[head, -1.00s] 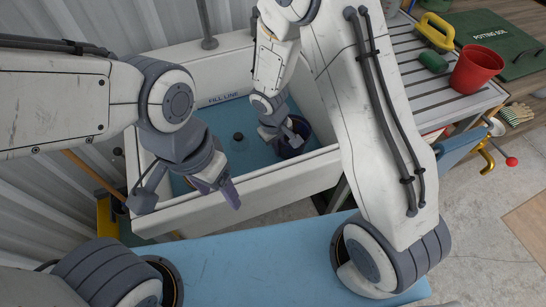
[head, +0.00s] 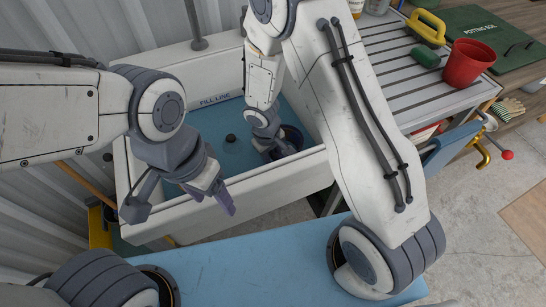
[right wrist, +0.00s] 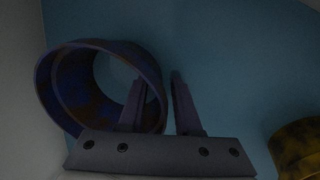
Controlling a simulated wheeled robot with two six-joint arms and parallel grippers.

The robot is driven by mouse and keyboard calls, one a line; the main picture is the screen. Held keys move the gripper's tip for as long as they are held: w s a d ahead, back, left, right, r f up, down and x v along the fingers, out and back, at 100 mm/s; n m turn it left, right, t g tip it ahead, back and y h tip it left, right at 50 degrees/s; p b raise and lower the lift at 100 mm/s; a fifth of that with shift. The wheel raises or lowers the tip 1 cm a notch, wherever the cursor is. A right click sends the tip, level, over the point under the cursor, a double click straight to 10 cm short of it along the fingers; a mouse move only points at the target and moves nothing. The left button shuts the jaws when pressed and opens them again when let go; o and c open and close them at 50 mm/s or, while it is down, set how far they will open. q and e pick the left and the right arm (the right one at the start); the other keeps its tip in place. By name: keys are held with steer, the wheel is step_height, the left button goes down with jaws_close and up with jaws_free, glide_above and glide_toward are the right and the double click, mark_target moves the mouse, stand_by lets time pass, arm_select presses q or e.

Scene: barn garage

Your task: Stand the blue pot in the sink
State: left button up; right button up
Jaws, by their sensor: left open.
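The blue pot (head: 292,134) is inside the white sink (head: 250,187), near its right front corner. In the right wrist view the pot (right wrist: 72,98) shows its round open mouth at left. My right gripper (head: 277,152) is down in the sink at the pot. In the right wrist view its fingers (right wrist: 158,92) are apart, with the pot's near wall between them; I see no clear grip. My left gripper (head: 212,194) is open and empty over the sink's front wall. The pot's base is hidden.
A small dark round thing (head: 231,138) lies on the sink's blue floor. A yellow rusty object (right wrist: 298,148) is at the right wrist view's lower right. A slatted bench (head: 420,85) with a red pot (head: 466,63) stands to the right.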

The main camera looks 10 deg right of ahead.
steer(key=shift+r, duration=0.2)
step_height(320, 180, up, 10)
steer(key=a+p, duration=0.1)
steer(key=p, duration=0.3)
steer(key=s+a+r+n+y, duration=0.1)
steer(key=s+a+r, duration=0.1)
steer(key=s+r, duration=0.6)
steer(key=s+a+r+n+y, duration=0.1)
steer(key=s+a+r, duration=0.1)
steer(key=s+r, duration=0.6)
steer(key=s, duration=0.4)
steer(key=shift+s+a+r+n+g, duration=0.2)
steer(key=shift+s+a+n+g, duration=0.1)
steer(key=shift+s+a, duration=0.1)
step_height(320, 180, up, 8)
steer(key=p, duration=0.7)
steer(key=shift+p, duration=0.4)
steer(key=shift+r, duration=0.1)
